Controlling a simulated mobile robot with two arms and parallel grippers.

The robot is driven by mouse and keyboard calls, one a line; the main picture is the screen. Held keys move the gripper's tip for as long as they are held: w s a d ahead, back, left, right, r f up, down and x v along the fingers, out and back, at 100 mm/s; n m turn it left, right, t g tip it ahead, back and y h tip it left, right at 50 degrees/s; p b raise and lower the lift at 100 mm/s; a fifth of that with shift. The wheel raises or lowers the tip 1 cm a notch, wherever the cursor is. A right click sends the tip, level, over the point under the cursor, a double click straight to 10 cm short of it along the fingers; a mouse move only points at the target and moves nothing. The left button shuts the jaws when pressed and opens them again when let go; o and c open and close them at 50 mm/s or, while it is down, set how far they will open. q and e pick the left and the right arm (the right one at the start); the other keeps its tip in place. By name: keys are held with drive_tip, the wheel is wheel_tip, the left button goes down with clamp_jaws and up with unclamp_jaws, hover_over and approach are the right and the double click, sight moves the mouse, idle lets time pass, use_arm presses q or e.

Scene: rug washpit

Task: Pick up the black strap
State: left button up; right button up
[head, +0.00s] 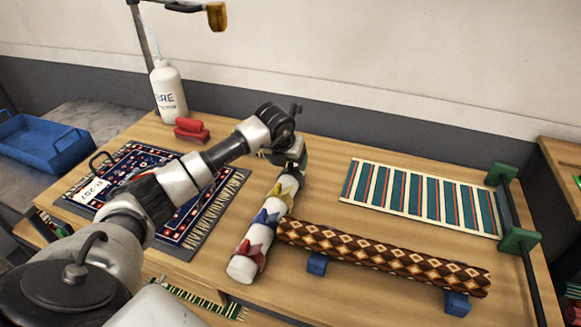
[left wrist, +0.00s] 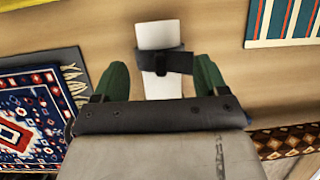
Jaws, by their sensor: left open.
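The black strap (left wrist: 165,61) is wrapped around the far part of a white roll (left wrist: 158,34) in the left wrist view, with a flat end sticking out to the right. In the head view the white roll (head: 241,270) lies on the table with red, blue and yellow ties along it; the black strap cannot be made out there behind my gripper. My left gripper (head: 289,164) is over the roll's far end. In the left wrist view its green fingers (left wrist: 160,72) are open, one on each side of the roll and strap, holding nothing. My right gripper is out of view.
A brown diamond-patterned rolled rug (head: 380,258) on blue blocks lies right of the roll. A striped rug (head: 420,198) lies behind it. A fringed red-and-blue rug (head: 205,203) is at left. A white bottle (head: 169,92) and red brush (head: 191,131) stand at the back.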

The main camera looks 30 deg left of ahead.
use_arm(q)
drive_tip(key=shift+x, duration=1.25)
drive_tip(key=shift+s+r, duration=0.1)
drive_tip(key=c, duration=1)
drive_tip(key=shift+c, duration=0.2)
